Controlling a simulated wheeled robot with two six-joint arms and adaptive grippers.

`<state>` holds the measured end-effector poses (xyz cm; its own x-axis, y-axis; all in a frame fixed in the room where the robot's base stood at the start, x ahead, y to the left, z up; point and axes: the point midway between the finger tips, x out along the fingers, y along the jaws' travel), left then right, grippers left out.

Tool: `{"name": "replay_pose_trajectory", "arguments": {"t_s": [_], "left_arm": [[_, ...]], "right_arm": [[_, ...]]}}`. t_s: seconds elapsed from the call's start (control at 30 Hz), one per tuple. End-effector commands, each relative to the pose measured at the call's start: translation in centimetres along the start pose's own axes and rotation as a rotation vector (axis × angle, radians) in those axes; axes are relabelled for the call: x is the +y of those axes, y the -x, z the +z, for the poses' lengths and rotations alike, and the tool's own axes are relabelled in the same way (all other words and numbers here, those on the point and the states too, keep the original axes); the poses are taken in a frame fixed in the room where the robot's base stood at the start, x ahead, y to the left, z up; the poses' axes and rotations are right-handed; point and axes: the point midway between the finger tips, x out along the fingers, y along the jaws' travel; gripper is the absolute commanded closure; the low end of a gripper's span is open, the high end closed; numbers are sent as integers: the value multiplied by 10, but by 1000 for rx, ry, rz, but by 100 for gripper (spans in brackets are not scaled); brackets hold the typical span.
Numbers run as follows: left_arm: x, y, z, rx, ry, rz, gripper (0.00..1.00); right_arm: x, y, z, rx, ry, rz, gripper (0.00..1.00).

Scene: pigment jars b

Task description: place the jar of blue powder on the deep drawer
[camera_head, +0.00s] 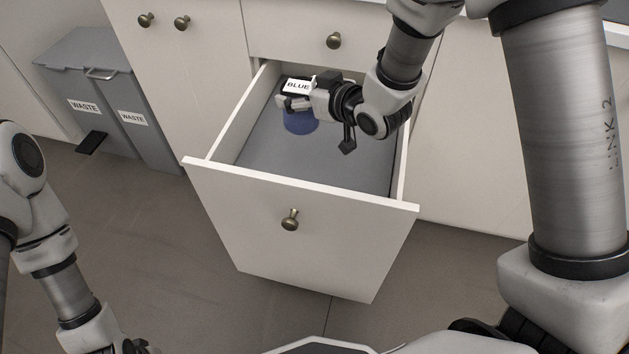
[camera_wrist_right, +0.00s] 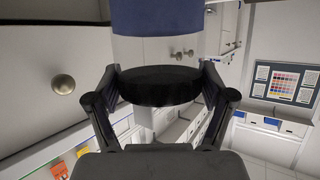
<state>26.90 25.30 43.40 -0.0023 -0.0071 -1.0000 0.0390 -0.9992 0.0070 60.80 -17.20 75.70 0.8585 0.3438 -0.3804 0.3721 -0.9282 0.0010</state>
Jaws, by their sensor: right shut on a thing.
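The jar of blue powder (camera_head: 300,124) is inside the open deep drawer (camera_head: 300,190), towards its back left. A white label reading BLUE shows on its top. My right gripper (camera_head: 290,102) is shut on the jar near its lid. In the right wrist view the jar's blue powder (camera_wrist_right: 158,17) is at the top edge, with clear wall and a dark lid between the fingers (camera_wrist_right: 160,84). I cannot tell whether the jar's base touches the drawer floor.
The drawer floor in front and right of the jar is bare. A closed shallower drawer with a knob (camera_head: 333,41) is above. Grey waste bins (camera_head: 105,90) stand at the left by a cabinet door (camera_head: 185,70). The right wrist view shows a colour chart (camera_wrist_right: 285,85).

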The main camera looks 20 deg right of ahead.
Motion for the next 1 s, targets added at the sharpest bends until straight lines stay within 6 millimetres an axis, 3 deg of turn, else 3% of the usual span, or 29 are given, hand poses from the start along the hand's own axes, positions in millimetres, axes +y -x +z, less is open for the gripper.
{"name": "replay_pose_trajectory", "arguments": {"t_s": [0.03, 0.6, 0.97, 1.0], "left_arm": [[0, -11, 0, 1, 0, 0, 41], [0, -42, 0, 1, 0, 0, 41], [0, -44, 0, 1, 0, 0, 41], [0, -44, 0, 1, 0, 0, 41]], "right_arm": [[0, -4, 7, 4, 3, -7, 62], [0, -39, 94, -1, 4, -14, 62], [0, -41, 99, 0, 4, -14, 62], [0, -41, 100, 0, 4, -14, 15]]}}
